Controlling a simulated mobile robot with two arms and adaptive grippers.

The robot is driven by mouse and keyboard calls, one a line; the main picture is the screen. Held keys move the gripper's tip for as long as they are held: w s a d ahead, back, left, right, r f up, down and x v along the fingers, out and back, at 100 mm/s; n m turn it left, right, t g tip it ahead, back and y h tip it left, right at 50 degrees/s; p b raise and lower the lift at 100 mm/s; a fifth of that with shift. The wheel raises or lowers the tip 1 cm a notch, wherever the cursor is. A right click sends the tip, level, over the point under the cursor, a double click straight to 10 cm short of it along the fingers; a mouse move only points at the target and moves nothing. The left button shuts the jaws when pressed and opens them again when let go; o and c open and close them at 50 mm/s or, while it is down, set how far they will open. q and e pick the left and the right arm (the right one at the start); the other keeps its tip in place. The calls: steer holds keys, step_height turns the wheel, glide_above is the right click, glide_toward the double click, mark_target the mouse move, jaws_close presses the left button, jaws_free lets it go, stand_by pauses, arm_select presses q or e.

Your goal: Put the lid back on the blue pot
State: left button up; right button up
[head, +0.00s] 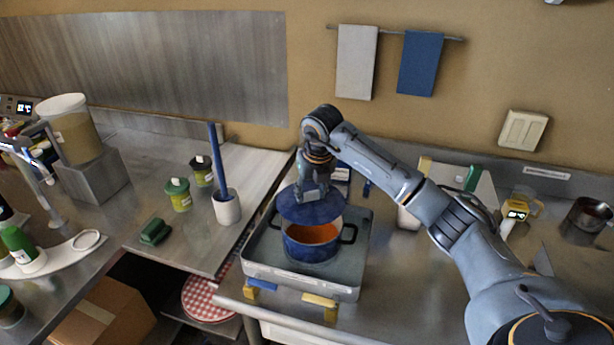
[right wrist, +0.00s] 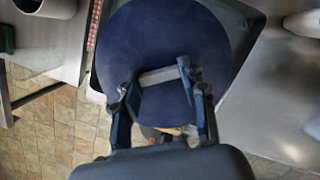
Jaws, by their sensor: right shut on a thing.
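The blue pot (head: 306,251) stands on a flat grey tray-like unit with orange contents showing inside and dark handles at its sides. My right gripper (head: 318,188) is above the pot and shut on the handle of the blue lid (head: 311,208). The lid hangs over the back part of the pot's opening, and the front of the opening shows below it. In the right wrist view the lid (right wrist: 212,48) fills the middle, with its pale bar handle between the two fingers of my right gripper (right wrist: 158,77). My left gripper is not in view.
The tray-like unit (head: 262,276) sits near the counter's front edge. To its left are a white cup (head: 227,209) with a blue stick, small green-lidded jars (head: 179,197) and a green block (head: 155,232). A yellow-handled device (head: 517,212) stands at the right.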

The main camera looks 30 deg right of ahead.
mark_target(314, 202)
steer(key=shift+w+d+r+m, duration=0.1)
steer(key=shift+w+d+m, duration=0.1)
steer(key=shift+d+m, duration=0.3)
steer(key=shift+s+a+f+b, duration=0.15)
steer(key=shift+f+b, duration=0.3)
steer(key=shift+f, duration=0.15)
step_height(314, 202, down, 3)
steer(key=shift+f+b, duration=0.2)
steer(key=shift+b, duration=0.9)
steer(key=shift+f+b, duration=0.55)
steer(key=shift+f, duration=0.25)
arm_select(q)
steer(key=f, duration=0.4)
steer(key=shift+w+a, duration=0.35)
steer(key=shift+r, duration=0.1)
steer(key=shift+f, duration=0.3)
arm_select(e)
steer(key=shift+f, duration=0.15)
